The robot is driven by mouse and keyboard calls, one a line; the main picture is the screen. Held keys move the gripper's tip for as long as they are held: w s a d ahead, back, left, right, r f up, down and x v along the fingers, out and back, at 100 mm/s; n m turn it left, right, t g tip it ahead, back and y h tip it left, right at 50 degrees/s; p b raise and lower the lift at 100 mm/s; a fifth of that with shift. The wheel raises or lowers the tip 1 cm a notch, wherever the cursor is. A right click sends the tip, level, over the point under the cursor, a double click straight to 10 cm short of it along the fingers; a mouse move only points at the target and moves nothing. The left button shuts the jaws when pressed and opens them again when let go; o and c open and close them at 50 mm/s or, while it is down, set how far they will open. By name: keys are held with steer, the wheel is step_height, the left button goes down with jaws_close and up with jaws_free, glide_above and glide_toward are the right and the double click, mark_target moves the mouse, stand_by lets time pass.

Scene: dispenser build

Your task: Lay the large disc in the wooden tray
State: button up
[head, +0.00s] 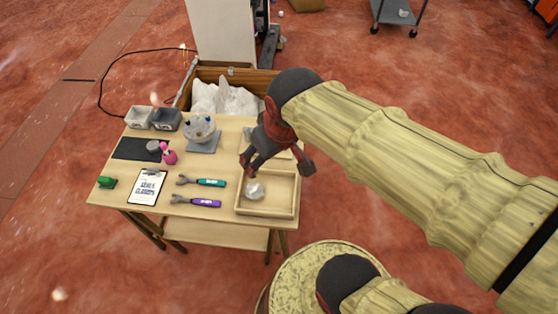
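The wooden tray (267,213) is a shallow, light wood box at the right front of the table. A round, shiny silver piece (254,191) lies in its left part; it looks like the disc, but it is too small to tell its exact shape. My gripper (279,168) is above the tray's back edge, with its dark fingers spread wide apart. Nothing shows between them. The left fingers are just above and behind the silver piece and look apart from it. My gripper and arm hide part of the table behind the tray.
A clear globe (200,129) stands on a grey base (204,145). An open wooden crate (257,80) stands behind.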

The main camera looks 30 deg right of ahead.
steer(key=shift+m+t, duration=0.7)
steer(key=shift+m, duration=0.1)
steer(key=s+r, duration=0.2)
steer(key=s, duration=0.1)
steer(key=s+r, duration=0.1)
steer(key=s, duration=0.1)
steer(key=shift+d, duration=0.15)
